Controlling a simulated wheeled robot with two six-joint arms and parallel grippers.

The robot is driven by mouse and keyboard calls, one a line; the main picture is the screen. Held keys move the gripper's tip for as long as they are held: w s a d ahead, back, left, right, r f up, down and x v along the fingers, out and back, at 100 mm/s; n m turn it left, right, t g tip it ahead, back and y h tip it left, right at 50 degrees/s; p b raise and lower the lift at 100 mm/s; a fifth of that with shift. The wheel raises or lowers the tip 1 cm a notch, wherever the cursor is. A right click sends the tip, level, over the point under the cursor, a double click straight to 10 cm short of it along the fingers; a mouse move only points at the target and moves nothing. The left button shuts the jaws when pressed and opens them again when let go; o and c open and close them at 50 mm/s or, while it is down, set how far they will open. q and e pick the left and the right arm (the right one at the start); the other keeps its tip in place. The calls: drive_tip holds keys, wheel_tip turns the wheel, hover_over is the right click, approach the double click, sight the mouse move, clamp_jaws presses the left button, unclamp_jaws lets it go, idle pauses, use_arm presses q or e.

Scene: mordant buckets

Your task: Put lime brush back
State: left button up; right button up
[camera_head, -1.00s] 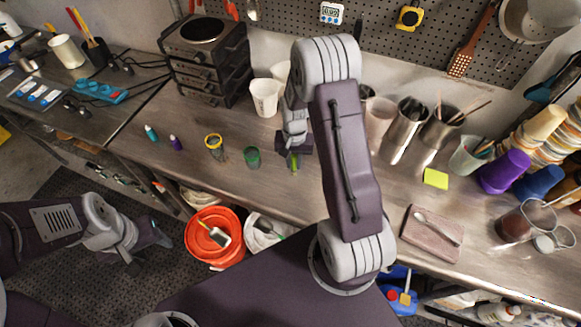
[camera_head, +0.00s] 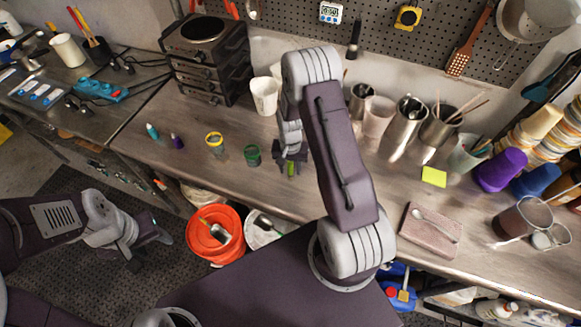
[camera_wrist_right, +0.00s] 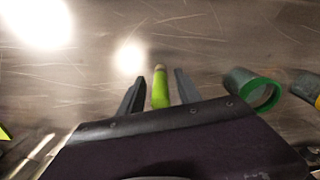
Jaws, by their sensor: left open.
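A lime-green handle, seemingly the lime brush (camera_head: 291,169), shows at my right gripper (camera_head: 290,162) over the workbench. In the right wrist view the lime brush (camera_wrist_right: 160,92), with a tan end, lies between the two fingers of my right gripper (camera_wrist_right: 159,88). A gap shows on each side of it, so the fingers are around it but apart from it. The rest of the brush is hidden by the gripper body. My left gripper (camera_head: 158,237) is open and empty at the lower left, beside the orange bucket and away from the bench.
A green-rimmed jar (camera_head: 252,156) and a yellow-rimmed jar (camera_head: 215,143) stand left of my right gripper. An orange bucket (camera_head: 193,247) and white bucket (camera_head: 252,240) sit below the bench edge, with tools inside. Metal cups (camera_head: 404,125) and a white cup (camera_head: 265,95) stand behind.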

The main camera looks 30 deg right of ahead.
drive_tip(key=shift+w, duration=0.1)
drive_tip(key=shift+r, duration=0.35)
wheel_tip(320, 180, up, 12)
drive_tip(key=shift+f+b, duration=0.15)
drive_tip(key=shift+b, duration=0.8)
drive_tip(key=s+a+r+n+t, duration=0.1)
drive_tip(key=s+a+n, duration=0.25)
drive_tip(key=s, duration=0.35)
drive_tip(key=s+a+r+n, duration=0.2)
drive_tip(key=s+a+n, duration=0.15)
drive_tip(key=s, duration=0.25)
wheel_tip(320, 180, down, 6)
drive_tip(key=b, duration=0.6)
drive_tip(key=shift+w+a+f, duration=0.15)
drive_tip(key=shift+w+f, duration=0.05)
